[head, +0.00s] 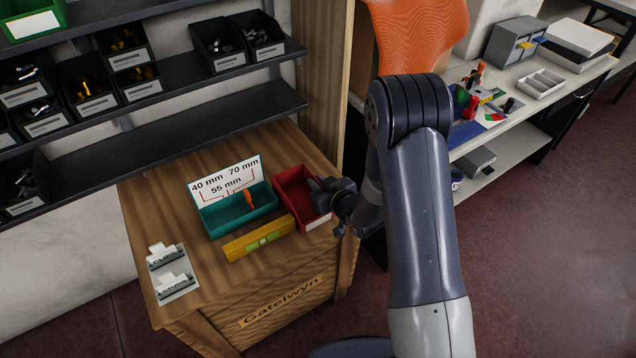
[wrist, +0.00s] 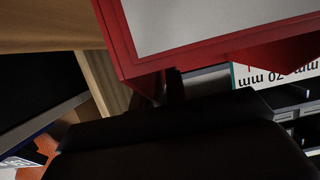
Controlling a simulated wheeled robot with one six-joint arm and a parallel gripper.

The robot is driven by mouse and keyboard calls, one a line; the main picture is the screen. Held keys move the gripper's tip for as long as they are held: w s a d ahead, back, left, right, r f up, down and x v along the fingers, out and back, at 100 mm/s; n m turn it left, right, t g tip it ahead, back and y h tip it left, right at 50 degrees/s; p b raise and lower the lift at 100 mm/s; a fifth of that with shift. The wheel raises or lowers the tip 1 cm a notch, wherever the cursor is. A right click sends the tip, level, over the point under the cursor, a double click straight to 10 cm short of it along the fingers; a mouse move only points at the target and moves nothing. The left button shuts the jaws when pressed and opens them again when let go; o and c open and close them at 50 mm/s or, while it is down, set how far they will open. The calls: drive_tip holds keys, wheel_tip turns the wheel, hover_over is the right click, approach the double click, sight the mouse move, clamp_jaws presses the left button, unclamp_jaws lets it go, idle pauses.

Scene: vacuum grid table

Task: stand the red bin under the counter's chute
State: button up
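The red bin (head: 292,189) stands on the wooden cabinet top, right of a teal bin, with a pale label on its front. My gripper (head: 320,190) is at the bin's right wall, its dark fingers overlapping the rim. In the wrist view the red bin (wrist: 125,45) fills the upper part, very close, with its pale label showing. The dark gripper body (wrist: 175,110) covers the lower part there. The fingertips are mostly hidden, so I cannot tell whether they grip the wall. I cannot make out a chute for certain.
The teal bin (head: 225,212) holds an orange item and a measurement card. A yellow level (head: 258,238) lies in front. A wooden post (head: 322,75) rises behind. An orange curved panel (head: 418,35) and a pale counter (head: 500,125) are at right.

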drive_tip(key=shift+o, duration=0.8)
drive_tip(key=shift+r, duration=0.1)
